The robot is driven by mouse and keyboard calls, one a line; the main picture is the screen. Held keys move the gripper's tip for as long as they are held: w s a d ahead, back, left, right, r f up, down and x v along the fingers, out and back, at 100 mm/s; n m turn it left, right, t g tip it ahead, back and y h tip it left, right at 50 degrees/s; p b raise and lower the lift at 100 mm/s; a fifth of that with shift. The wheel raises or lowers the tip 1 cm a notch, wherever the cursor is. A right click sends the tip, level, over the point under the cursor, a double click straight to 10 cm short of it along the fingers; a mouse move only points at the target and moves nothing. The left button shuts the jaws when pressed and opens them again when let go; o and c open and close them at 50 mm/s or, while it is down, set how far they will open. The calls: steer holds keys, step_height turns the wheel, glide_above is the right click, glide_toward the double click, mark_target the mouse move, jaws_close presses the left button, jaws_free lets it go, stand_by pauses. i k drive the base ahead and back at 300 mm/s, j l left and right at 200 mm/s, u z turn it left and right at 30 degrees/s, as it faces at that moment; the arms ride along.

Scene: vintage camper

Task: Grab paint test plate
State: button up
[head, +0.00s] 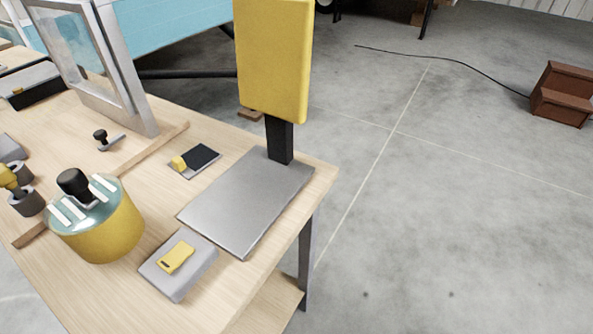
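A small yellow plate (176,257) with a dark slot near one end lies flat on a grey block (180,286) at the table's near edge; it looks like the paint test plate. A larger yellow panel (272,60) stands upright on a black post (279,141), at the far end of a flat grey metal plate (247,200). I cannot tell for certain which of these the task names. My gripper is not in view.
The wooden table (120,300) also holds a yellow can (108,240) with a black knob and white strips on top, a small black pad (203,157), and a framed pane (95,60). Open concrete floor (450,220) lies right, with brown steps (562,96) and a cable.

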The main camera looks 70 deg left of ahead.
mark_target(189, 164)
steer(key=i+l+z, duration=0.1)
steer(key=i, duration=0.3)
steer(key=i+l, duration=0.15)
steer(key=i, duration=0.25)
steer(key=i+u, duration=0.5)
steer(key=i+l+u, duration=0.2)
steer(key=i+u, duration=0.4)
steer(key=u, duration=0.25)
steer(key=i+u, duration=0.15)
steer(key=u, duration=0.3)
steer(key=i+l+u, duration=0.1)
steer(key=u, duration=0.3)
steer(key=i+l+u, duration=0.15)
steer(key=u, duration=0.3)
steer(key=i+l+u, duration=0.15)
steer(key=u, duration=0.25)
